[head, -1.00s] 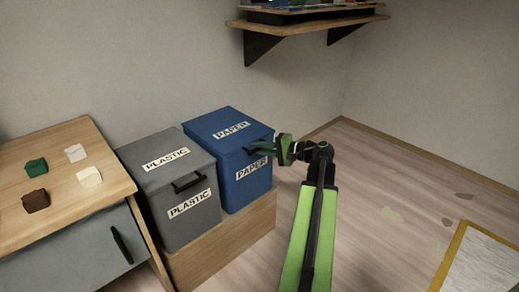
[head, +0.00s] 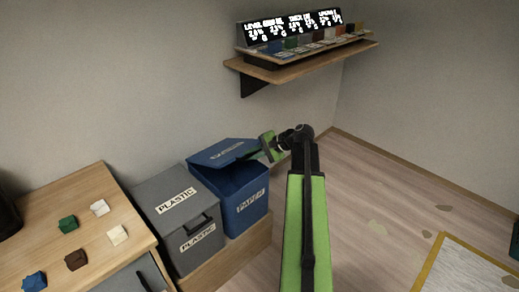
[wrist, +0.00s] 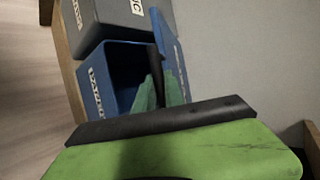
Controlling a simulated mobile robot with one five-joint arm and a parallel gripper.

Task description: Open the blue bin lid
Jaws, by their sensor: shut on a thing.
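The blue paper bin (head: 252,208) stands on a low wooden platform. Its blue lid (head: 215,151) is tilted up at the front, and the dark inside shows beneath it. In the wrist view, the open mouth of the bin (wrist: 126,68) is left of the raised lid (wrist: 168,48). My gripper (head: 261,151) is at the lid's front edge. In the wrist view, its green fingers (wrist: 160,92) close around the dark lid handle (wrist: 155,62). The fingers hide part of the handle.
A shut grey plastic bin (head: 170,195) stands beside the blue bin on the left. A wooden-topped cabinet (head: 75,195) with several small blocks is farther left. A wall shelf (head: 300,62) hangs above and behind. The floor to the right is mostly clear.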

